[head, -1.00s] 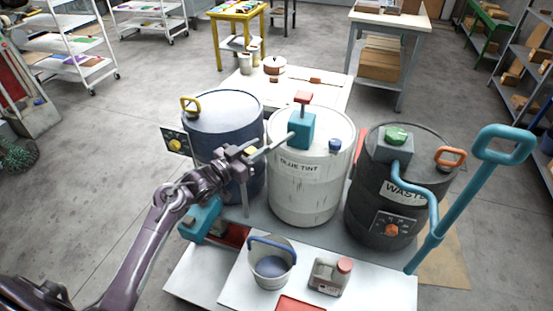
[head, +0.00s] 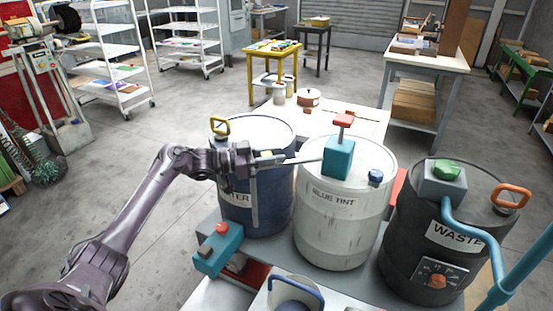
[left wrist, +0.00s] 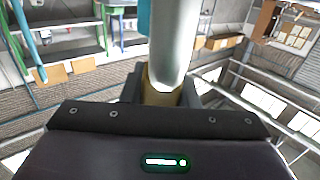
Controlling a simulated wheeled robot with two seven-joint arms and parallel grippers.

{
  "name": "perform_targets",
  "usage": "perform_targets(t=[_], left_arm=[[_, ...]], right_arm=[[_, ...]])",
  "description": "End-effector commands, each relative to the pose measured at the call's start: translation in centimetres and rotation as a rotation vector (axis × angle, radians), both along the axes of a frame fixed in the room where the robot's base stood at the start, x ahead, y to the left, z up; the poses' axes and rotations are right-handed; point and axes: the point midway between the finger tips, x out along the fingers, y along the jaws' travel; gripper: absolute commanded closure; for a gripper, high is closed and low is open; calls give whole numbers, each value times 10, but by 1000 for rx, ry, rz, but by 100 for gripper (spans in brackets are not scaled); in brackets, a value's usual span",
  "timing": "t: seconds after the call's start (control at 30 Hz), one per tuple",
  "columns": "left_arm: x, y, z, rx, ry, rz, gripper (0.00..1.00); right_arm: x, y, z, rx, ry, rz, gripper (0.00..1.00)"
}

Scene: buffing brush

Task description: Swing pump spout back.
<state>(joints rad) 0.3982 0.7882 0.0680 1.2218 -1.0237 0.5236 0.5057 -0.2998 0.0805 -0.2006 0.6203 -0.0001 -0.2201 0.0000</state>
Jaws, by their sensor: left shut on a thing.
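The blue tint drum (head: 335,225) is white and stands upright in the middle of the head view. A teal pump (head: 338,158) with a red handle (head: 343,121) sits on its top. The pump's pale spout (head: 306,160) points left toward the blue water drum (head: 270,130). My left gripper (head: 272,160) is shut on the spout, near its outer end, above the water drum's right part. My right gripper is not in view.
The dark waste drum (head: 420,265) stands to the right, with a light blue hose (head: 460,230). A yellow handle (head: 220,126) rises from the water drum. A bucket (head: 290,295) is at the front. A white table (head: 365,118) stands behind the drums.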

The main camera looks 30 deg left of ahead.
Motion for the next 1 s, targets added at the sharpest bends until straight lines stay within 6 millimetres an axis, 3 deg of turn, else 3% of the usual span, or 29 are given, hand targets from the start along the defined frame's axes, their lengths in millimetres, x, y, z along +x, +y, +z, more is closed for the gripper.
perform_targets(t=[0.23, 0.27, 0.43, 0.77, 1.0], left_arm=[[1, 2, 3, 2, -5, 7, 100], [1, 2, 3, 2, -5, 8, 71], [1, 2, 2, 2, -5, 6, 51], [-2, 4, 0, 2, -2, 5, 51], [-28, 32, -2, 4, -1, 7, 51]], right_arm=[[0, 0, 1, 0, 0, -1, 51], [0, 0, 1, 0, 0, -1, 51], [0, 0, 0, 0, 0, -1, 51], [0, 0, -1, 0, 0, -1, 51], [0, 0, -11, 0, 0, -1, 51]])
